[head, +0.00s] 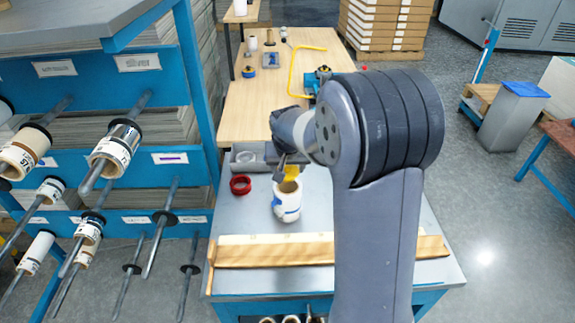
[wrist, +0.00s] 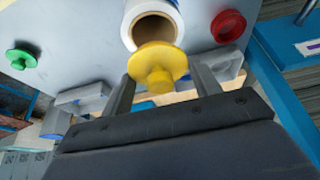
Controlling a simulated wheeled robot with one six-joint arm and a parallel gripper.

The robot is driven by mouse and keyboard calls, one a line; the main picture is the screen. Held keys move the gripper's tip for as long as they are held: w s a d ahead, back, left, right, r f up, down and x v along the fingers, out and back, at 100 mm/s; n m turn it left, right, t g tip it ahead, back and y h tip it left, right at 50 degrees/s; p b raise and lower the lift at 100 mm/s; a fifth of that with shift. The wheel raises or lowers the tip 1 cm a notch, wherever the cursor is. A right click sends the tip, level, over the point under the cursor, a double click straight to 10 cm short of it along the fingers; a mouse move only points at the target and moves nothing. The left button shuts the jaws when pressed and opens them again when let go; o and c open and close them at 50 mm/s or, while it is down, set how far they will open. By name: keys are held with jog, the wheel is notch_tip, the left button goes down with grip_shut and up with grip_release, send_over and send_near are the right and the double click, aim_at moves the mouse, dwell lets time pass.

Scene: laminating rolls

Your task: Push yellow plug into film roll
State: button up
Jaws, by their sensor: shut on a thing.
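The yellow plug (head: 291,172) is held between the fingers of my gripper (head: 284,164), just above the film roll (head: 288,208). The film roll is white with a blue band and stands upright on the grey bench top, its brown core open at the top. In the wrist view the yellow plug (wrist: 158,62), a round flange with a knob, sits between the two fingers (wrist: 163,92). It overlaps the near edge of the film roll's open core (wrist: 153,30), and much of the hole shows beyond it. I cannot tell whether plug and roll touch.
A red plug (head: 240,185) lies left of the roll; a green plug (wrist: 20,58) shows in the wrist view. A grey holder (head: 248,158) stands behind. A wooden strip (head: 275,255) crosses the bench front. A blue rack (head: 135,75) with rolls on rods stands left.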

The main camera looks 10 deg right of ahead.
jog(key=shift+f+b, duration=1.6)
jog(key=shift+f, duration=0.9)
jog(key=shift+s+f+b, duration=0.3)
jog(key=shift+f+b, duration=0.05)
jog(key=shift+f, duration=0.1)
jog(key=shift+s+f, duration=0.1)
jog(key=o, duration=1)
jog(key=shift+a, duration=0.1)
jog(key=v, duration=0.7)
jog(key=w+v, duration=0.1)
jog(key=v, duration=0.3)
jog(key=shift+s+r, duration=0.1)
jog(key=shift+r, duration=0.45)
